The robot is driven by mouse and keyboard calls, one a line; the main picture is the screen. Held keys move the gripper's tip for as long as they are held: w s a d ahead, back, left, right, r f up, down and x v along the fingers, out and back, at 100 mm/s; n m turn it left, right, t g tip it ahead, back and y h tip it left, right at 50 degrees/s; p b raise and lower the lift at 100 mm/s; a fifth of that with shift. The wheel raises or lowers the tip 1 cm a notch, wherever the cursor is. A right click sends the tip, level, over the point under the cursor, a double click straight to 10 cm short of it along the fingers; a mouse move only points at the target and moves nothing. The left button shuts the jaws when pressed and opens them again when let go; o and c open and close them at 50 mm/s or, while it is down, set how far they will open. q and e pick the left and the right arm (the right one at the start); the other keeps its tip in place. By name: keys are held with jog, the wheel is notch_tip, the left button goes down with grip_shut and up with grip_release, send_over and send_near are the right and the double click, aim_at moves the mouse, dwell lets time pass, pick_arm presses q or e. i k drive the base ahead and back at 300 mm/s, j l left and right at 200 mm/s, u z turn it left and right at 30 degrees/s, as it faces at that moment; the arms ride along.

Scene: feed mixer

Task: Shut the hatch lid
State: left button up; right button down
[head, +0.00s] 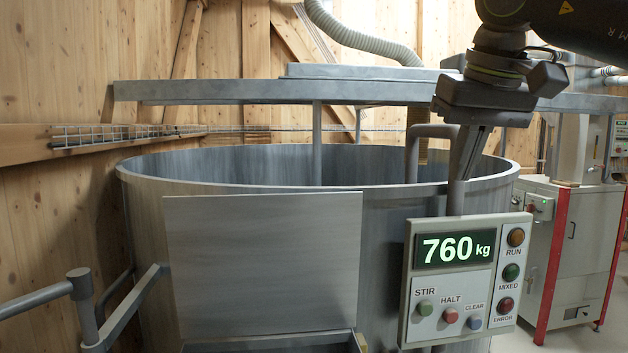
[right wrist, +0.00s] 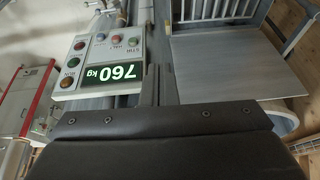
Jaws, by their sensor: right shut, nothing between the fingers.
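The hatch lid (head: 265,262) is a flat grey metal plate standing raised at the front of the round mixer tub (head: 400,240). A hatch opening with a frame edge (head: 270,342) shows just below it, mostly cut off by the picture's bottom. In the right wrist view the lid (right wrist: 235,75) lies at the right, beside a barred grate (right wrist: 235,12). My right gripper (head: 467,168) is shut and empty, pointing down above the control box, right of the lid and apart from it. Its fingers also show in the right wrist view (right wrist: 149,88). My left gripper is not in view.
A control box (head: 465,280) reading 760 kg stands right of the lid, on a post below my right gripper. A grey beam (head: 230,91) crosses above the tub. A handrail (head: 40,300) is at lower left. A cabinet (head: 580,240) stands at far right.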

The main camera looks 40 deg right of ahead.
aim_at(245, 265)
jog(key=i+l, duration=0.1)
jog(key=i, duration=0.9)
